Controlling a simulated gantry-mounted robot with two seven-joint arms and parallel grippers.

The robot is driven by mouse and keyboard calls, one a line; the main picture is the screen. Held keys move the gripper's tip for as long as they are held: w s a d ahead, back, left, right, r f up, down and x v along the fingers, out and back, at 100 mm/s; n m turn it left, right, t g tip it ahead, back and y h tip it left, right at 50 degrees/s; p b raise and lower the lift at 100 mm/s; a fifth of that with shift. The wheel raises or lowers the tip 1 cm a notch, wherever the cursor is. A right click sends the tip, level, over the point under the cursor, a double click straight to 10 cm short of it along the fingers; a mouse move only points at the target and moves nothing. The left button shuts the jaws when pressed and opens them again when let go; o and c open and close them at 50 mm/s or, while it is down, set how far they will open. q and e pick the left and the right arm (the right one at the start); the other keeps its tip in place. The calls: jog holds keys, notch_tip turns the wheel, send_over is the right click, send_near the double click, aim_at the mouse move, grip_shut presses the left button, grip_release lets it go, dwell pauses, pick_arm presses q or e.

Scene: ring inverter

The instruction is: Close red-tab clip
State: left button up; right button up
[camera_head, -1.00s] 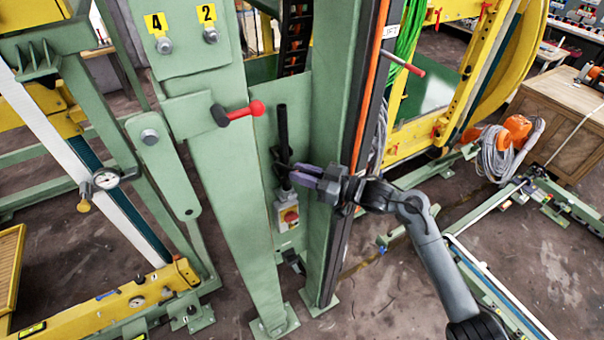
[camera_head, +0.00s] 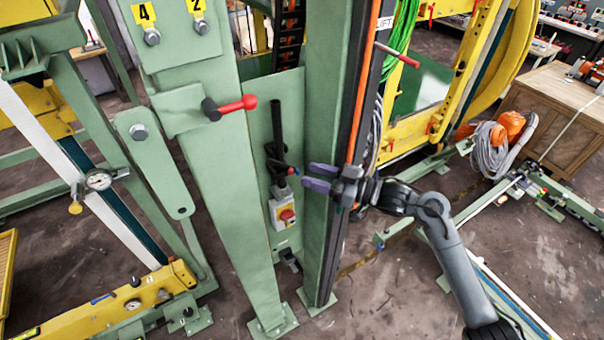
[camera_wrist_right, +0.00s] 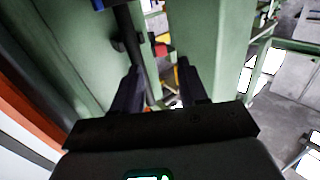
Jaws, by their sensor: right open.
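The clip (camera_head: 279,163) is a small dark fitting on the upright black pole (camera_head: 276,122), and its red tab (camera_head: 291,171) shows at its right side. I cannot tell whether the clip is open or closed. My right gripper (camera_head: 318,178) is open and empty, just right of the clip and apart from it, with its fingers pointing left. In the right wrist view the open fingers (camera_wrist_right: 158,85) point toward the pole (camera_wrist_right: 134,40), and a red part (camera_wrist_right: 161,49) shows beyond them. My left gripper is not in view.
A wide green post (camera_head: 235,185) stands left of the pole and a narrower one (camera_head: 322,120) right of it. A red-knobbed handle (camera_head: 232,107) juts out at upper left. A switch box (camera_head: 283,207) with a red knob sits below the clip.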

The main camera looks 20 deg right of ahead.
jog(key=b+v, duration=0.1)
jog(key=v, duration=0.4)
jog(key=shift+s+d, duration=0.25)
